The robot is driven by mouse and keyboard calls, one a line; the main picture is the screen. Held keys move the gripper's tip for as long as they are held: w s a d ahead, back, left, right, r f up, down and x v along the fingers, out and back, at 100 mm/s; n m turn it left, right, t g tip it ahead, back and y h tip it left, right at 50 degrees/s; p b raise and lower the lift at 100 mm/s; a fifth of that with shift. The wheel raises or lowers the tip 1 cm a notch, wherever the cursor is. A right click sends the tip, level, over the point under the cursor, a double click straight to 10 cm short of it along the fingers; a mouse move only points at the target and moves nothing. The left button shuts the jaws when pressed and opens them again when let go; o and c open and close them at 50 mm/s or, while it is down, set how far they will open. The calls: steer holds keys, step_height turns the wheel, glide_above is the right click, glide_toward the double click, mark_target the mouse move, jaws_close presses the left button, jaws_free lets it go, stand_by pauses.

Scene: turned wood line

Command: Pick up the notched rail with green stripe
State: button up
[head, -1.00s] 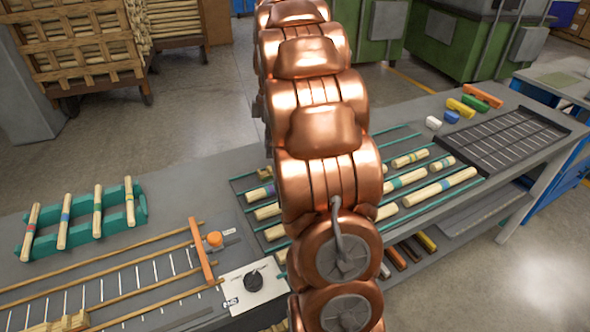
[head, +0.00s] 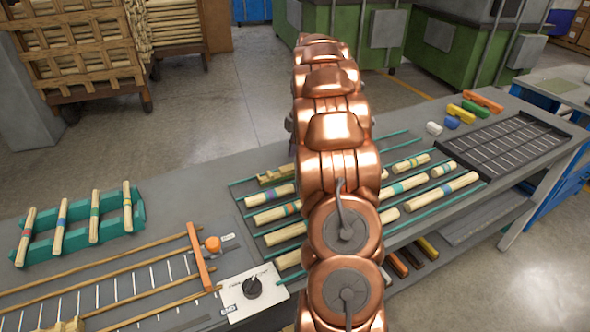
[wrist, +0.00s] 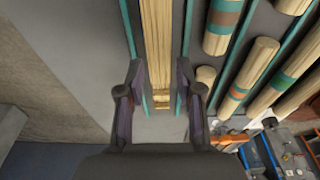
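A pale notched rail (head: 276,174) lies in the far row of the teal-railed rack on the bench, partly hidden by my arm. In the wrist view a long pale rail (wrist: 157,45) lies in a slot between two teal rods; it appears to be the same piece. I see no green stripe on the part that shows. My gripper (wrist: 160,85) is open in the wrist view, with one finger on each side of this rail near its end. I cannot tell if the fingers touch it. In the head view my gripper is hidden behind my arm.
Several banded round pieces (wrist: 224,22) lie in slots just right of the rail. A black slotted tray (head: 510,143) and coloured blocks (head: 462,112) stand at the bench's right. A teal rack with turned pieces (head: 138,216) and a white knob panel (head: 253,293) are at left.

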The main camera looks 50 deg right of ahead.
mark_target(294, 166)
steer(key=f, duration=0.1)
steer(key=f+p, duration=0.1)
steer(key=f, duration=0.2)
steer(key=shift+w+a+f+p, duration=0.2)
steer(key=shift+a+f+p, duration=0.1)
steer(key=shift+a+f, duration=0.1)
steer(key=shift+c, duration=0.2)
jaws_close()
